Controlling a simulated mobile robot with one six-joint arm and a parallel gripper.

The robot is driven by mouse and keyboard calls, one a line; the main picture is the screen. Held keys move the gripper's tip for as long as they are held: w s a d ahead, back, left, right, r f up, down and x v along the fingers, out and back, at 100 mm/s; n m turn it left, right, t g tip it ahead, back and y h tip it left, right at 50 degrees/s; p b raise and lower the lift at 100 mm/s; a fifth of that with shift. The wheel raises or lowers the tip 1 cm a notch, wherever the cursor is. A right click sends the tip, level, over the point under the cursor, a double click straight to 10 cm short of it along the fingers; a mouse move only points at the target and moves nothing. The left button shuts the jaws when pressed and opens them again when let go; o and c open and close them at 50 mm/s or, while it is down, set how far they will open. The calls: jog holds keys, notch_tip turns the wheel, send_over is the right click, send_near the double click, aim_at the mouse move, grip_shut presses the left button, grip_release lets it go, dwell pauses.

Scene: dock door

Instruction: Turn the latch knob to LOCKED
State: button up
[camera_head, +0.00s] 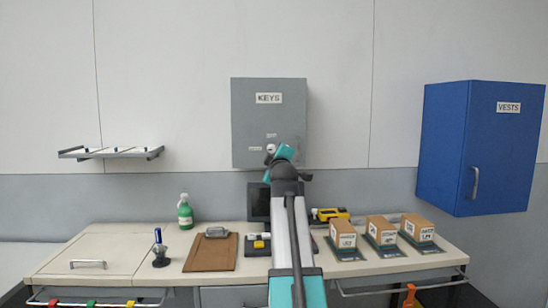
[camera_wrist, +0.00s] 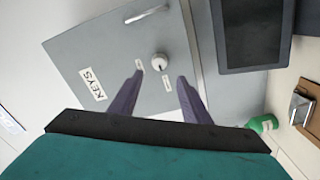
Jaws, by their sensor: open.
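The latch knob (camera_wrist: 158,61) is a small round pale knob on the front of the grey KEYS cabinet (camera_head: 268,115). Small labels (camera_wrist: 140,65) sit around it, too small to read, so I cannot tell which position it points to. It shows in the head view (camera_head: 271,147) just above the end of my arm. My gripper (camera_wrist: 160,78) is open and empty, its two dark fingers pointing at the cabinet door. In the wrist view the knob appears just beyond the fingertips, between their lines. Contact is not visible.
A blue VESTS cabinet (camera_head: 480,150) hangs at the right and a small shelf (camera_head: 111,153) at the left. Below is a counter (camera_head: 120,255) with a green bottle (camera_head: 185,213), a clipboard (camera_head: 210,254), a dark screen (camera_wrist: 253,35) and several boxes (camera_head: 382,230). The wall around the KEYS cabinet is clear.

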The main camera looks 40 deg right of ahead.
jog(key=shift+v, duration=1.95)
